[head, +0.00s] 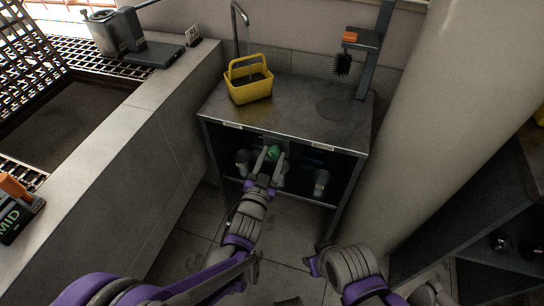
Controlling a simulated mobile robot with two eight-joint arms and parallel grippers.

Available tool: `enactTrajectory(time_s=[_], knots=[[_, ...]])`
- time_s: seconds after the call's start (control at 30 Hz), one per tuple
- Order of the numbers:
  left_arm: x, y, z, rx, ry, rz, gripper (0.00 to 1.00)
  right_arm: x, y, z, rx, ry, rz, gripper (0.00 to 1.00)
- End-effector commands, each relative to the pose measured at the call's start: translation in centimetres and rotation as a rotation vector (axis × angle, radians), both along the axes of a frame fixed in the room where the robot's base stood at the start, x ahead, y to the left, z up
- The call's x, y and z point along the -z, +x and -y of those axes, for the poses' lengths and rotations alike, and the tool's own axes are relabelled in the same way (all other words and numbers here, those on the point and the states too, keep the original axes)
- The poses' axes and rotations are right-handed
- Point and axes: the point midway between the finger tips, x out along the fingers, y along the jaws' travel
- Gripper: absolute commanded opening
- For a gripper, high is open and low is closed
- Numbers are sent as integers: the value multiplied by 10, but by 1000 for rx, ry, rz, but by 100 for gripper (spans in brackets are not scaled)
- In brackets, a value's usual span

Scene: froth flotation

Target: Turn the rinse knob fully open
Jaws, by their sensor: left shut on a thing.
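A green rounded knob (273,153) shows in the open front of the metal cabinet, under its top. It looks like the rinse knob, but no label on it can be read. My left gripper (268,160) reaches into the cabinet front with its fingers on either side of the green knob, shut on it. The fingers hide part of the knob, so its turn angle cannot be read. My right arm shows at the bottom right, but its gripper cannot be made out.
The metal cabinet (300,102) carries a yellow caddy (249,87), a curved tap (236,30) and a stand with a brush (343,66). Grey bottle-like items (321,182) stand inside. A thick pillar (440,130) rises at right, a low wall (130,140) at left.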

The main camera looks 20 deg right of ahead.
Motion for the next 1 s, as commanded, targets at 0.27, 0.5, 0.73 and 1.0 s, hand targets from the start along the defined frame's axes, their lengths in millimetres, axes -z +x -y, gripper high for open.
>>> enactTrajectory(time_s=[0.27, 0.5, 0.73, 1.0], knots=[[0, 0, 0, 0, 209, 140, 0, -5, -1, 0, 0, 0, 1, 42], [0, 0, -1, -1, 356, 240, 0, -9, -1, 0, 0, 0, 2, 42], [0, 0, -1, -1, 444, 299, 0, -11, -2, 0, 0, 0, 3, 42], [0, 0, -1, 0, 486, 327, 0, -11, -2, 0, 0, 0, 3, 42]])
